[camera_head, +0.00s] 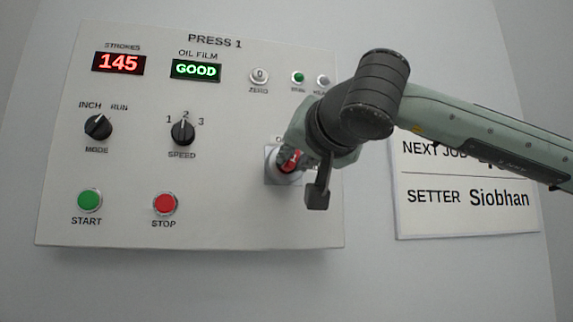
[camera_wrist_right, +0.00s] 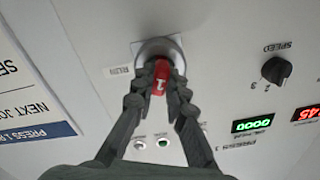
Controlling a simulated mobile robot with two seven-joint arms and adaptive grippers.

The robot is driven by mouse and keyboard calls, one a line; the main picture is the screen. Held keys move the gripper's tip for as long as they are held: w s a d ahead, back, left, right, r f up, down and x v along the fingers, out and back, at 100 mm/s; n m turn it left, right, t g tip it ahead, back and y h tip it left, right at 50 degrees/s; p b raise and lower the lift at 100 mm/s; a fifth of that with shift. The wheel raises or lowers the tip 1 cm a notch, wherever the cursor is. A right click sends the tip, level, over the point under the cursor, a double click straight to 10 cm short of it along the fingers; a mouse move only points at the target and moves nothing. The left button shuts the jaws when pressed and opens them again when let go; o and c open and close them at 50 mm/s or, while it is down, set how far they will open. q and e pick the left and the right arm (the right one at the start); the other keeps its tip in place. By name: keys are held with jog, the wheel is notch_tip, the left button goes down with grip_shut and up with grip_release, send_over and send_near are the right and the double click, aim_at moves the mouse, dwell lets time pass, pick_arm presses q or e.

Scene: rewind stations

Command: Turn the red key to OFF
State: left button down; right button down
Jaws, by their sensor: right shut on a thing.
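The red key (camera_head: 289,160) sits in a round metal lock on a grey plate at the right of the PRESS 1 panel (camera_head: 230,215). My right gripper (camera_head: 290,152) is at the lock and hides most of the key and its labels. In the right wrist view the fingers of my right gripper (camera_wrist_right: 160,88) are shut on the red key (camera_wrist_right: 160,72), one on each side. A RUN label (camera_wrist_right: 118,71) shows beside the lock, upside down. Which label the key points to is not clear. My left gripper is not in view.
The panel also carries a MODE knob (camera_head: 98,127), a SPEED knob (camera_head: 183,132), a green START button (camera_head: 90,200) and a red STOP button (camera_head: 164,203). Displays read 145 (camera_head: 118,63) and GOOD (camera_head: 196,70). A job sign (camera_head: 465,222) hangs right of the panel, partly behind my arm.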

jog(key=n, duration=0.6)
jog(key=c, duration=1.5)
grip_release()
jog(key=shift+w+d, duration=0.1)
jog(key=shift+o, duration=0.2)
